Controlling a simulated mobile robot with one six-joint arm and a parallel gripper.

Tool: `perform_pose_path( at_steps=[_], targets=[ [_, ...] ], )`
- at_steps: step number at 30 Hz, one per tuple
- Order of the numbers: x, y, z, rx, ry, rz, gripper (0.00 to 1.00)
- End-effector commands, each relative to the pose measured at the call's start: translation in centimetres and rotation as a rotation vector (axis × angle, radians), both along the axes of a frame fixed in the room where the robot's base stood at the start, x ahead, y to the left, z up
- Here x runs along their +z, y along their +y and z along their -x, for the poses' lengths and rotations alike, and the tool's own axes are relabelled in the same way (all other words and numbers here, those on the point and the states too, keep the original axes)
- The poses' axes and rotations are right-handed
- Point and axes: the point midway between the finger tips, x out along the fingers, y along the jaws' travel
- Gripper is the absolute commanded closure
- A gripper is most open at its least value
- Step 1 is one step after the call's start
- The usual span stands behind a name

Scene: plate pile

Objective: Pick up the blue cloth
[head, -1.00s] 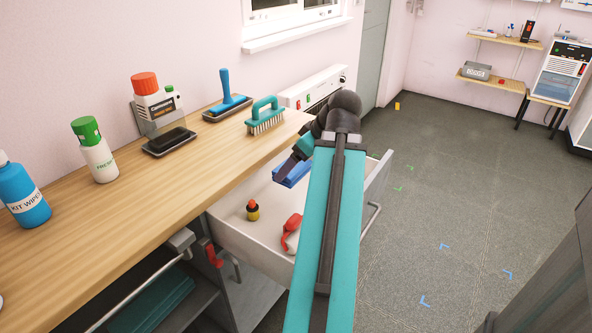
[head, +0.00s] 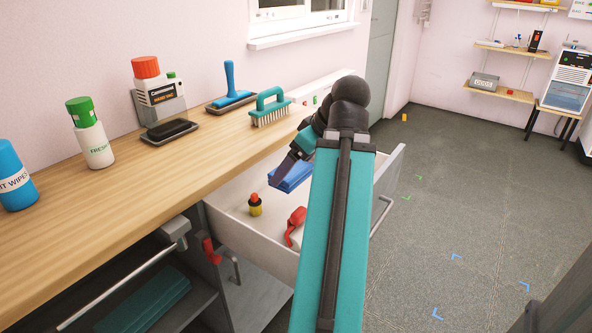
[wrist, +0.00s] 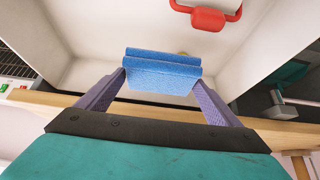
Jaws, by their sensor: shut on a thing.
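The blue cloth (head: 292,178) is a folded, layered block in the open white drawer (head: 240,228). In the wrist view the cloth (wrist: 160,72) sits between the two purple fingers of my gripper (wrist: 163,88). My gripper (head: 288,170) also shows in the head view, reaching down into the drawer, shut on the cloth. My teal arm hides part of the drawer and the cloth's right side. I cannot tell whether the cloth touches the drawer floor.
The drawer also holds a small yellow bottle with a red top (head: 255,204) and a red-and-white item (head: 295,228). Above, the wooden counter (head: 130,213) carries brushes and several bottles. A red handled item (wrist: 208,17) shows in the wrist view. Open floor lies right.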

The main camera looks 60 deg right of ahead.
Motion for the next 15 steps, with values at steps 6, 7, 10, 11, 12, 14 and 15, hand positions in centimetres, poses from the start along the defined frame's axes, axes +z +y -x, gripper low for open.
perform_pose_path(
  at_steps=[6,7,10,11,12,14,15],
  targets=[
    [-0.07,0.41,0.12,0.000,-0.001,0.001,0.39],
    [-0.05,0.44,0.13,0.000,-0.001,0.001,0.39],
    [-0.01,0.47,0.14,0.000,0.000,0.000,0.39],
    [0.00,0.47,0.14,0.000,0.000,0.000,0.39],
    [0.02,0.47,0.14,0.000,0.000,0.000,0.39],
    [0.01,0.47,0.15,0.000,0.000,0.000,0.39],
    [0.01,0.47,0.15,0.000,0.000,0.000,0.39]
  ],
)
